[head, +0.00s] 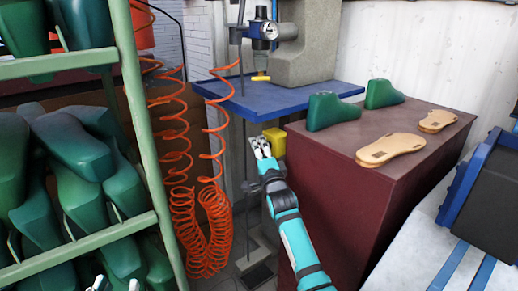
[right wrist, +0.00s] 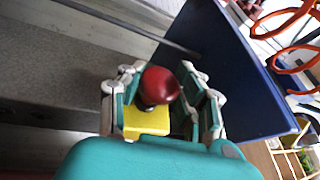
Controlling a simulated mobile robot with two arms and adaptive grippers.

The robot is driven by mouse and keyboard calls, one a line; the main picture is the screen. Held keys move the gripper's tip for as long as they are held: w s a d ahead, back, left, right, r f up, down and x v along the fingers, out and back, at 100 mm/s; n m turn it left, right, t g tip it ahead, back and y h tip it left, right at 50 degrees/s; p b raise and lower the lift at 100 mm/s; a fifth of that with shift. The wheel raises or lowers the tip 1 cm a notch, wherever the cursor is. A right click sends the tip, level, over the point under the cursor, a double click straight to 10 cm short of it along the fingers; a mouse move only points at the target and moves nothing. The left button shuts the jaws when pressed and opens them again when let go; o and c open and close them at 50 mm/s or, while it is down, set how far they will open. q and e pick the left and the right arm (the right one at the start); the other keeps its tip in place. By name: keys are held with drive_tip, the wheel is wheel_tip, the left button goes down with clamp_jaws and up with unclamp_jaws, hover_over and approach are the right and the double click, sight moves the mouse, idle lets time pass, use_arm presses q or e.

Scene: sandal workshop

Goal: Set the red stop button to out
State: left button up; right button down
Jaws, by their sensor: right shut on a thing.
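The red stop button (right wrist: 160,84) shows in the right wrist view as a dark red round head on a yellow housing (right wrist: 147,121). My right gripper (right wrist: 162,92) is shut on it, with fingers on both sides of the head. In the head view my right gripper (head: 262,147) reaches up to the yellow housing (head: 275,139) below the blue table. The red head is hidden there. I cannot tell whether the button is in or out. My left gripper (head: 117,285) shows only as two pale fingertips, apart, at the bottom left edge of the head view.
A blue press table (head: 285,100) stands above the housing. A maroon cabinet (head: 345,165) with green lasts (head: 333,110) and tan soles (head: 390,149) stands to the right. Coiled orange hoses (head: 185,200) hang left of my right arm. A green rack (head: 80,62) of lasts fills the left.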

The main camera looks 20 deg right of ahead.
drive_tip(key=c, duration=1.2)
unclamp_jaws()
drive_tip(key=shift+s+a+f, duration=0.15)
drive_tip(key=shift+a+f, duration=0.05)
drive_tip(key=shift+f, duration=0.1)
drive_tip(key=o, duration=0.4)
drive_tip(key=shift+r, duration=0.2)
drive_tip(key=v, duration=1.2)
